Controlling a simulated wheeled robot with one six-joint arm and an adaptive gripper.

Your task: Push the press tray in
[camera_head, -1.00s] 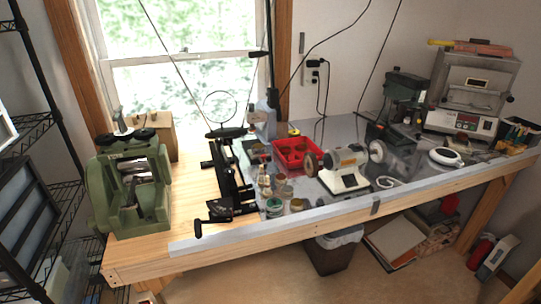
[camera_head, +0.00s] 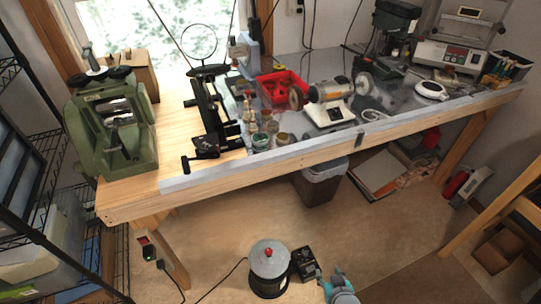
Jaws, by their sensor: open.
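I cannot make out for certain which machine the press tray belongs to, and no tray clearly stands out. A green cast machine with rollers (camera_head: 112,128) stands at the left end of the workbench. A tall black stand-like tool (camera_head: 212,115) is to its right. A dark green drill-press-like machine (camera_head: 396,28) stands at the back right. A grey box-shaped machine with a control panel (camera_head: 462,38) stands at the right end.
The wooden workbench (camera_head: 130,207) has a grey front edge strip. A red bin (camera_head: 280,88) and a bench polisher (camera_head: 328,100) stand on it. Wire shelving (camera_head: 50,180) borders the left.

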